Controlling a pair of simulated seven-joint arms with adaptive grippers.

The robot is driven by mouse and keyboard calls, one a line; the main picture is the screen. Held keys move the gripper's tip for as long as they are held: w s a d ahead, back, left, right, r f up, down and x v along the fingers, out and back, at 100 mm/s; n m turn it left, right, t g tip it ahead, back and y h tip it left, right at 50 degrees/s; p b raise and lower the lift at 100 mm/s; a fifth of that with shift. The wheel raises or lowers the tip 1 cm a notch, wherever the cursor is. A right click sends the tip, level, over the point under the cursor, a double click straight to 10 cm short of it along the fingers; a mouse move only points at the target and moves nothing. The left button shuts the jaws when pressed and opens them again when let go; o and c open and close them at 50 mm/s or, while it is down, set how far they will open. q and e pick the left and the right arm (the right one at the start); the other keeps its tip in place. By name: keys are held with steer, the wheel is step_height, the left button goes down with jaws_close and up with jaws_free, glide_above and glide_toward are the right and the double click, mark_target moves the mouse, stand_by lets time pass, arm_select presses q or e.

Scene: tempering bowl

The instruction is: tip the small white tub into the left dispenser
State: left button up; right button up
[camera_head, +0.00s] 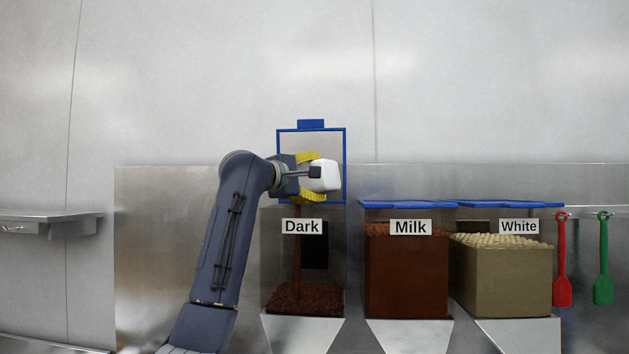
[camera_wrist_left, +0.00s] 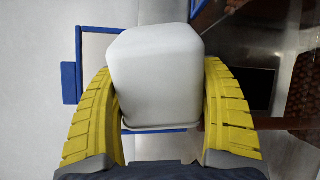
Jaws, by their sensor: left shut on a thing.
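The small white tub (camera_head: 327,177) is held on its side above the left dispenser (camera_head: 335,245), labelled "Dark". My left gripper (camera_head: 312,177) is shut on the tub, its yellow fingers on either side. A thin brown stream (camera_head: 297,250) runs down inside the dispenser to a low layer of dark chocolate (camera_head: 304,298). The dispenser's blue-framed lid (camera_head: 311,131) stands open behind the gripper. The left wrist view shows the tub (camera_wrist_left: 157,75) between the yellow fingers of my left gripper (camera_wrist_left: 162,100); its inside is hidden. My right gripper is out of view.
The "Milk" dispenser (camera_head: 407,275) and "White" dispenser (camera_head: 502,280) stand to the right with blue lids closed. A red spatula (camera_head: 561,262) and a green spatula (camera_head: 603,262) hang at the far right. A metal shelf (camera_head: 50,218) is at the left. The wall above is clear.

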arm_select(q)
steer(key=shift+w+a+r+n, duration=0.1)
steer(key=shift+a+r+n, duration=0.1)
steer(key=shift+n, duration=0.4)
steer(key=shift+n, duration=0.3)
stand_by(0.9)
steer(key=shift+w+a+r+n, duration=0.15)
steer(key=shift+w+a+n, duration=0.2)
steer(key=shift+n, duration=0.55)
steer(key=shift+s+d, duration=0.1)
stand_by(0.4)
